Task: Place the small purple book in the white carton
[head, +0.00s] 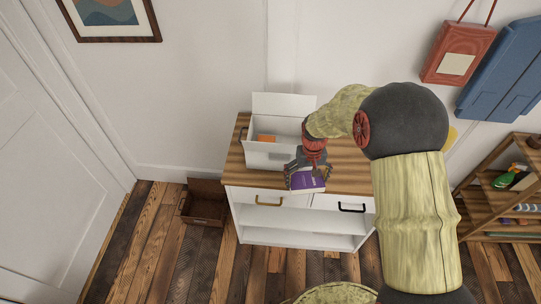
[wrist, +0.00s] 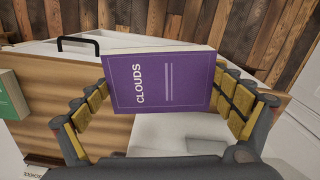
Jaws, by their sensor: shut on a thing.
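The small purple book (head: 306,181), with "CLOUDS" on its cover, is between the fingers of my gripper (head: 305,170). The wrist view shows the book (wrist: 160,82) with yellow-padded fingers on both sides of it, shut on it. In the head view the book is at the front edge of the cabinet top, just right of and in front of the white carton (head: 264,158). The carton stands open on the cabinet, with a raised white flap at its back and an orange thing (head: 266,138) inside. My gripper partly hides the book's far end.
The white cabinet (head: 290,224) has a wooden top and drawer handles. A green book (wrist: 12,98) lies on the wood in the wrist view. A brown crate (head: 205,205) stands on the floor left of the cabinet. A wooden shelf (head: 485,190) stands at right.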

